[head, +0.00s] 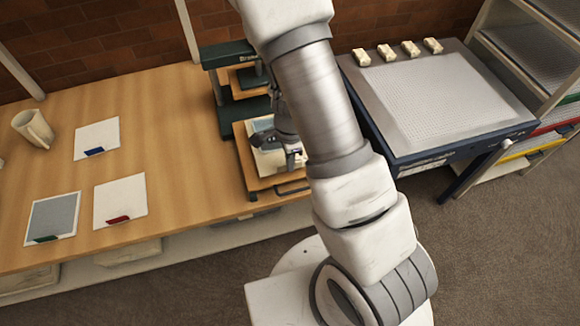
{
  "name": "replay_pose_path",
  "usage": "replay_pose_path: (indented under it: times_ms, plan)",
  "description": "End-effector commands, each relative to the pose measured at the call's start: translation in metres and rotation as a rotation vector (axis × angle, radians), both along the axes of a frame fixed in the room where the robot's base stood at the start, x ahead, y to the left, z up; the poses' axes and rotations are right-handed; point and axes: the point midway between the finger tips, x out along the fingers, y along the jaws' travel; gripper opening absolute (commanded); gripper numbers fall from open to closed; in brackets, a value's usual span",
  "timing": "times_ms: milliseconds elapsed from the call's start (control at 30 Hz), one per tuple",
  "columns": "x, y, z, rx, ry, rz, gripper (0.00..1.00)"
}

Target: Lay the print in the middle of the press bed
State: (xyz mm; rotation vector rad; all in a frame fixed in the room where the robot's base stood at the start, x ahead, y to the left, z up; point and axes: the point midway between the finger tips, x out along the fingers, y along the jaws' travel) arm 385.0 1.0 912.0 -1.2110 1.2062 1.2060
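The press (228,92) is a dark green frame on the wooden table, with a wooden bed (261,184) pulled out toward the front edge and a dark handle at its front. A pale print (266,163) with bluish and cream parts lies on or just above the bed; I cannot tell if it touches. My gripper (292,158) is over the right part of this print and hides some of it. The fingertips are small and dark, so I cannot tell whether they are open or shut on the print. My arm hides the area right of the bed.
A mesh-topped cabinet (440,100) with several small cream blocks stands right, before a shelf rack (530,55).

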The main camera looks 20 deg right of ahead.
Motion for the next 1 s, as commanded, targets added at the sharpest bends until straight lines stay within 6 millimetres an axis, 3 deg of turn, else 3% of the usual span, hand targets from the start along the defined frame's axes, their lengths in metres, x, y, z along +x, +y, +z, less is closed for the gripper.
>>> replay_pose_path:
  times_ms: [167, 567, 600, 733, 1000]
  plan:
    - [-0.001, -0.001, -0.028, 0.0, 0.003, -0.002, 0.0]
    - [0.0, 0.0, -0.034, 0.0, 0.0, 0.001, 0.0]
    - [0.0, 0.0, -0.032, 0.0, 0.0, 0.001, 0.11]
    - [0.0, 0.0, -0.032, 0.0, 0.0, 0.001, 0.34]
    - [0.0, 0.0, -0.032, 0.0, 0.0, 0.0, 0.34]
